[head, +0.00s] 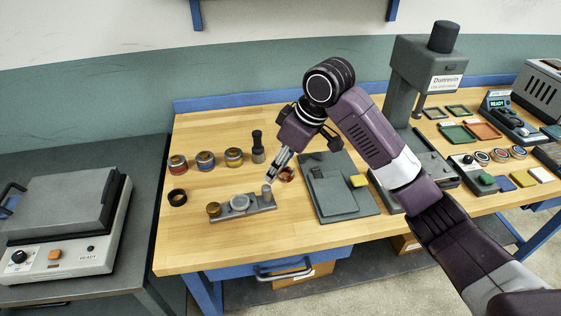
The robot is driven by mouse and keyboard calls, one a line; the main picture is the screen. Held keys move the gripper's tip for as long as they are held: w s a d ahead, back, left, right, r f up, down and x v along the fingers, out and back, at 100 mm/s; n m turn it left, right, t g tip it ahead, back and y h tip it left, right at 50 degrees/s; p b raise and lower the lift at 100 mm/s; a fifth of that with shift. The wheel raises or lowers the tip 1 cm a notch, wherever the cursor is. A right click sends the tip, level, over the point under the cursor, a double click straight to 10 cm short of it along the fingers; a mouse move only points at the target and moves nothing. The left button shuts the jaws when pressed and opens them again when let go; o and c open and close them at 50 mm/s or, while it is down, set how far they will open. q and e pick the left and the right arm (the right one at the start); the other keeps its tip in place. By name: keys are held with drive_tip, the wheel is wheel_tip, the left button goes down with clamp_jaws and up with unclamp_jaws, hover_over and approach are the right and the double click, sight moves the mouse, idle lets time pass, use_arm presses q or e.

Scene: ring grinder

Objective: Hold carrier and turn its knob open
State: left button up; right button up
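A grey bar-shaped block (262,206) lies near the front edge of the wooden table. It bears a brass knob-like piece (213,209) at its left end, a pale round disc (240,203) in the middle and a short grey post (267,192) at its right end. I cannot tell for sure which piece is the carrier or its knob. My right gripper (271,181) points down just above the grey post. Its fingers look close together, but whether they grip anything is too small to tell. A reddish-brown ring (287,174) shows just right of the fingers. My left gripper is not in view.
Several banded jars (205,160) and a dark stamp-like tool (258,147) stand behind the block. A black ring (177,197) lies to its left. A grey plate fixture (337,190) and a tall press (420,70) stand to the right. The table's front left is clear.

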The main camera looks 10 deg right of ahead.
sight(266, 186)
drive_tip(key=x, duration=1)
drive_tip(key=shift+w+a+f, duration=0.1)
drive_tip(key=shift+f, duration=0.25)
clamp_jaws()
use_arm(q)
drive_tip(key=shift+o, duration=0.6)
